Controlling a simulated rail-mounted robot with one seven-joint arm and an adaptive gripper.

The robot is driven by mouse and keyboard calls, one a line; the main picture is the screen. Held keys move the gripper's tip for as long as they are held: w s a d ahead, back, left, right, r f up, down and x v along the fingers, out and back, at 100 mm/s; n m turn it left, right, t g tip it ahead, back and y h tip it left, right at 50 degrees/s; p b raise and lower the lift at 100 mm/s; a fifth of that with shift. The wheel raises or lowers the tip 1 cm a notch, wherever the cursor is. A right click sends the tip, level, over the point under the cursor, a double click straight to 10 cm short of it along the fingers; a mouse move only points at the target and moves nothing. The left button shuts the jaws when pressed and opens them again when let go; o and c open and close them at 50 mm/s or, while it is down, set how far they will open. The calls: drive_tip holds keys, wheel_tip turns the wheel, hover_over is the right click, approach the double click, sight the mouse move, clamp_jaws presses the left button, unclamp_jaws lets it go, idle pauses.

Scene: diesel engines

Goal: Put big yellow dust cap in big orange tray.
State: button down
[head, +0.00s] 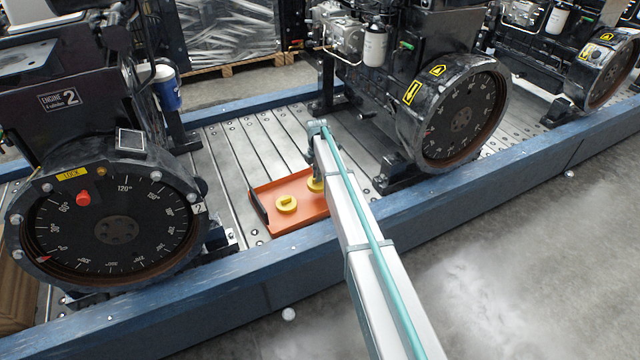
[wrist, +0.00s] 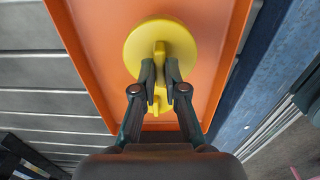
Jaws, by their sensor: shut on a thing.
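The big orange tray (head: 300,217) lies on the slatted deck between two engines; it fills much of the wrist view (wrist: 93,45). My gripper (wrist: 160,72) is shut on the raised grip of a round yellow dust cap (wrist: 146,38). This cap is over the tray's floor; whether it touches the floor I cannot tell. In the head view the held cap (head: 315,185) is partly hidden by my arm. Another yellow cap (head: 286,204) lies in the tray to its left.
A blue beam (head: 270,270) runs along the tray's near side. Engines with black dial-marked flywheels stand left (head: 110,228) and right (head: 465,112) of the tray. A dark handle (head: 258,208) is at the tray's left end. Bare slatted deck lies behind the tray.

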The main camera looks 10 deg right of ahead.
drive_tip(key=shift+w+d+f, duration=0.4)
drive_tip(key=shift+w+f, duration=0.2)
drive_tip(key=shift+f, duration=0.2)
drive_tip(key=f, duration=0.2)
drive_tip(key=w+f, duration=0.1)
drive_tip(key=shift+d+f+b, duration=0.2)
drive_tip(key=shift+d+b, duration=0.1)
drive_tip(key=shift+d, duration=0.05)
drive_tip(key=shift+f, duration=0.55)
drive_tip(key=c, duration=1.2)
unclamp_jaws()
wheel_tip(320, 180, up, 12)
drive_tip(key=shift+s+r+p, duration=0.1)
drive_tip(key=shift+p, duration=0.5)
